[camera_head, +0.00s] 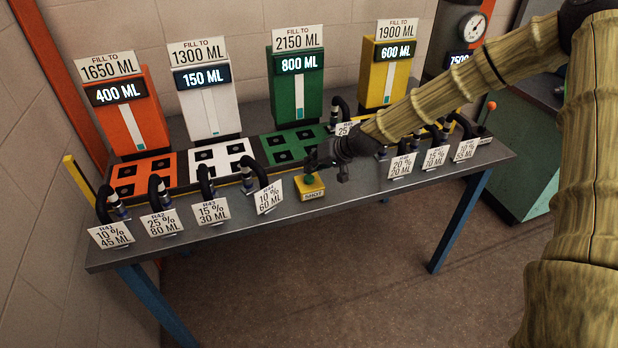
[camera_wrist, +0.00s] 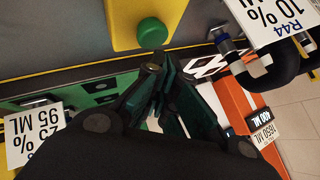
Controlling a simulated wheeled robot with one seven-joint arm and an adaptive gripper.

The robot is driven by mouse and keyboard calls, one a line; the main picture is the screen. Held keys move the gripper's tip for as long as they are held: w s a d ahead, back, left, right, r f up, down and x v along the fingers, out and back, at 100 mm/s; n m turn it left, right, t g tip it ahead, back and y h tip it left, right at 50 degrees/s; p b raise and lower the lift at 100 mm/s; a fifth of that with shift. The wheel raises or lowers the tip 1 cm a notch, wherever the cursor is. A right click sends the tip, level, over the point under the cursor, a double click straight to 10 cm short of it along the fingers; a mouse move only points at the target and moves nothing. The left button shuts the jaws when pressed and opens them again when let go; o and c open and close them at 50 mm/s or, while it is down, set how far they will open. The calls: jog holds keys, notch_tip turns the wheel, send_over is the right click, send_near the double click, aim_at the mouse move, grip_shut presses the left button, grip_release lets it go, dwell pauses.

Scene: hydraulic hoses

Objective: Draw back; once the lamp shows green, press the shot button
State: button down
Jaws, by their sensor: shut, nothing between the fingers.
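The shot button is a green dome on a yellow box (camera_head: 311,188) labelled SHOT, at the bench's front edge. In the wrist view the green dome (camera_wrist: 152,32) is just beyond my fingertips, with a small gap seeming to show. My gripper (camera_head: 317,164) is shut and empty, close above and behind the box; its dark fingers (camera_wrist: 158,68) also show in the wrist view. I cannot make out a separate lamp, nor tell whether the green dome is lit. A hose with a tag reading R44, 10 %, 60 ML (camera_head: 269,198) stands left of the box.
Orange (camera_head: 150,117), white (camera_head: 210,110), green (camera_head: 312,97) and yellow (camera_head: 372,75) tanks read 400, 150, 800 and 600 ML. Several tagged hoses line the bench's front edge (camera_head: 240,222) on both sides of the box. A gauge machine (camera_head: 474,27) stands at the back right.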

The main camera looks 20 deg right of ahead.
aim_at(311, 175)
jog(key=shift+f, duration=0.1)
jog(key=shift+f+b, duration=0.3)
jog(key=shift+b, duration=0.1)
jog(key=shift+f+b, duration=0.4)
jog(key=shift+f, duration=0.1)
dwell(0.9)
jog(key=shift+r, duration=0.2)
jog(key=shift+r+p, duration=0.5)
jog(key=shift+r, duration=0.25)
jog(key=shift+r+p, duration=1.4)
jog(key=shift+r, duration=1.1)
